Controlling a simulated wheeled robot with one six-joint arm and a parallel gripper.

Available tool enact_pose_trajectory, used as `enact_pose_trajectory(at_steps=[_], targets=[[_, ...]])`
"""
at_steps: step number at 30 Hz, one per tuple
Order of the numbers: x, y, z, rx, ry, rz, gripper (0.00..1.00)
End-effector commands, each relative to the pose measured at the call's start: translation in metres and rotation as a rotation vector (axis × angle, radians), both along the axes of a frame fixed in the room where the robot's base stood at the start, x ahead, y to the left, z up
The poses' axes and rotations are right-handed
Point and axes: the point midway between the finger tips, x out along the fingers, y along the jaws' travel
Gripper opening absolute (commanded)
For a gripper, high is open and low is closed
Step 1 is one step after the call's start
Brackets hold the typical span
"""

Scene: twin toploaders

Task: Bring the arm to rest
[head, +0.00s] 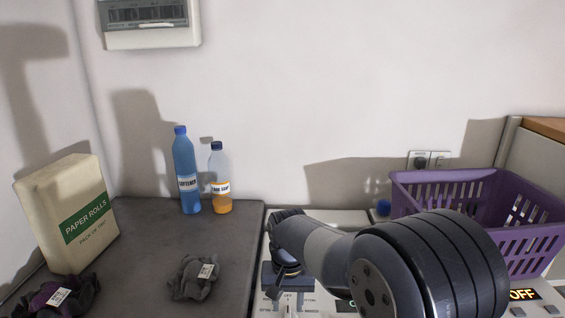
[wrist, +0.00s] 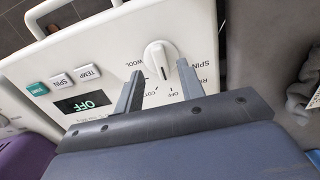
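My gripper (wrist: 160,67) is open in the wrist view, its two fingers apart on either side of a white dial (wrist: 159,54). I see no contact with the dial, and cannot tell the height above it. The dial sits on a white washer panel (wrist: 105,50) with labels such as WOOL, SPIN and OFF. The dial's dark mark seems to point toward OFF. The panel's display (wrist: 82,103) reads OFF. In the head view my arm reaches over the left machine, and my gripper (head: 290,298) is low over its panel, its fingertips not clear.
A purple basket (head: 430,189) stands on the right machine, whose display (head: 522,295) reads OFF. On the dark counter (head: 140,235) are a paper rolls pack (head: 68,215), a blue softener bottle (head: 186,165), an orange-filled bottle (head: 221,180), a grey cloth (head: 190,282) and a dark purple cloth (head: 75,300).

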Motion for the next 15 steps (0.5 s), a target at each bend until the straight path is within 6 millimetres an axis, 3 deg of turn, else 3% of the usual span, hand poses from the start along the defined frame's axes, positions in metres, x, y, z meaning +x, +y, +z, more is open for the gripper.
enact_pose_trajectory(at_steps=[6, 15], targets=[[-0.001, 0.000, -0.043, -0.001, 0.004, 0.000, 0.37], [0.000, -0.001, -0.041, 0.000, -0.001, 0.134, 0.37]])
